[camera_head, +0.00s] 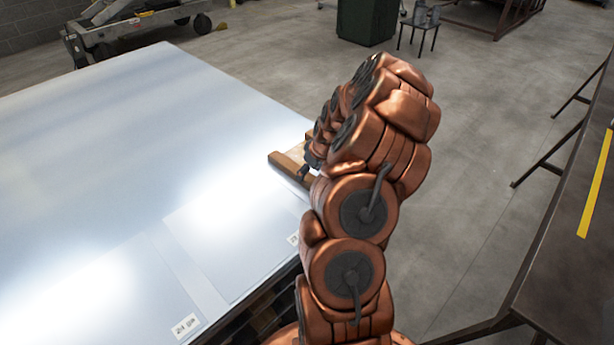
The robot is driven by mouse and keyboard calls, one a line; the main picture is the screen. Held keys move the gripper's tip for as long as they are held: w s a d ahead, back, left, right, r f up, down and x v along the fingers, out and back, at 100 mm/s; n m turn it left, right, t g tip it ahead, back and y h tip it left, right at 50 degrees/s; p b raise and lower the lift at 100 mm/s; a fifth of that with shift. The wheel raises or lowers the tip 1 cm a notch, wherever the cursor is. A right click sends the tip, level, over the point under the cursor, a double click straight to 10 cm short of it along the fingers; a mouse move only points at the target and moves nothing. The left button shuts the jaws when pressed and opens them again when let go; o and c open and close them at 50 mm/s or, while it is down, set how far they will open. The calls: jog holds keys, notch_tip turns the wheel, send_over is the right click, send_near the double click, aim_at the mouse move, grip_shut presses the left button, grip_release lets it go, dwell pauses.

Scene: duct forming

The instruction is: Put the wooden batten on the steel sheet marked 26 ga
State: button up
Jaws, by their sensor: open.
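The wooden batten (286,168) shows as a short brown piece at the right edge of the pale steel sheets; my arm hides the rest. My gripper (306,170) is largely hidden behind my arm; a small dark part of it shows right beside the batten, and it is open. I cannot tell whether it touches the batten. A steel sheet (110,290) at the front left carries a label reading 24 ga (186,326). A neighbouring sheet (225,235) has a label (293,239) partly covered by my arm and unreadable. No 26 ga mark is legible.
A dark metal table (560,270) with a yellow strip (597,185) stands at the right. A green bin (366,20) and a small stand (418,35) are at the back. A wheeled lift (130,25) is at the back left. Concrete floor between is clear.

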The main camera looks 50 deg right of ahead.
jog(key=b+v, duration=0.2)
jog(key=v, duration=0.7)
jog(key=s+a+r+n+g, duration=0.1)
jog(key=a+r, duration=0.2)
jog(key=a, duration=0.6)
jog(key=s+a+r+g+y, duration=0.1)
jog(key=a+r, duration=0.1)
jog(key=a, duration=0.6)
jog(key=s+a+r+n+g, duration=0.1)
jog(key=s+a+r, duration=0.15)
jog(key=a, duration=0.65)
jog(key=s+a+g, duration=0.1)
jog(key=s+a, duration=0.3)
jog(key=s, duration=0.3)
jog(key=s+a+r+m+g, duration=0.1)
jog(key=s+a, duration=0.3)
jog(key=s, duration=0.3)
jog(key=s+a+g+h, duration=0.1)
jog(key=s+a, duration=0.3)
jog(key=s, duration=0.3)
jog(key=shift+r+m, duration=0.3)
jog(key=shift+m, duration=0.1)
jog(key=shift+r+p, duration=0.3)
jog(key=shift+p, duration=0.05)
